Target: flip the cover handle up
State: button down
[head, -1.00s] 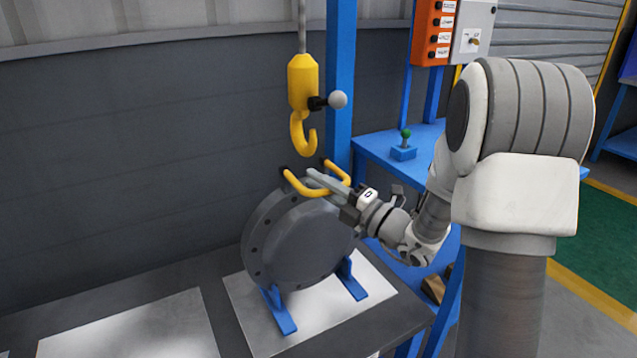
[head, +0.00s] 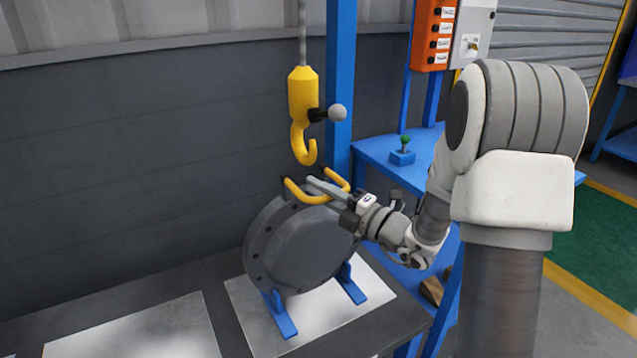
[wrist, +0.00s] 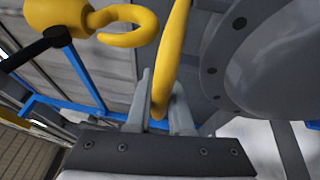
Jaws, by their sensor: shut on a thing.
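The cover (head: 302,250) is a round grey flanged disc standing upright on blue feet. Its yellow handle (head: 303,195) is a U-shaped bar at the top of the cover, partly hidden by my gripper in the head view. My gripper (head: 326,186) reaches in from the right and is shut on the handle. In the wrist view the yellow handle (wrist: 171,60) runs down between my two grey fingers (wrist: 160,110). The grey cover (wrist: 275,60) fills the right side of that view.
A yellow crane hook (head: 303,110) with a grey ball knob (head: 337,113) hangs just above the handle; it shows at the upper left in the wrist view (wrist: 130,30). A blue post (head: 341,80) stands behind. The bench (head: 205,270) is clear at left.

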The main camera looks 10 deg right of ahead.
jog(key=r+g+h+p, duration=0.1)
jog(key=p, duration=0.6)
jog(key=w+r+m+g+h+p, duration=0.1)
jog(key=r+g+p, duration=0.1)
jog(key=p, duration=0.6)
jog(key=w+r+m+g+h+p, duration=0.1)
jog(key=r+g+p, duration=0.1)
jog(key=p, duration=0.6)
jog(key=shift+w+a+r+h, duration=0.15)
jog(key=shift+a+r+h, duration=0.05)
jog(key=shift+a+h, duration=0.2)
jog(key=shift+w+r+p, duration=0.15)
jog(key=shift+w+p, duration=0.05)
jog(key=shift+p, duration=0.5)
jog(key=c, duration=0.8)
grip_release()
jog(key=v, duration=1.7)
jog(key=shift+p, duration=0.35)
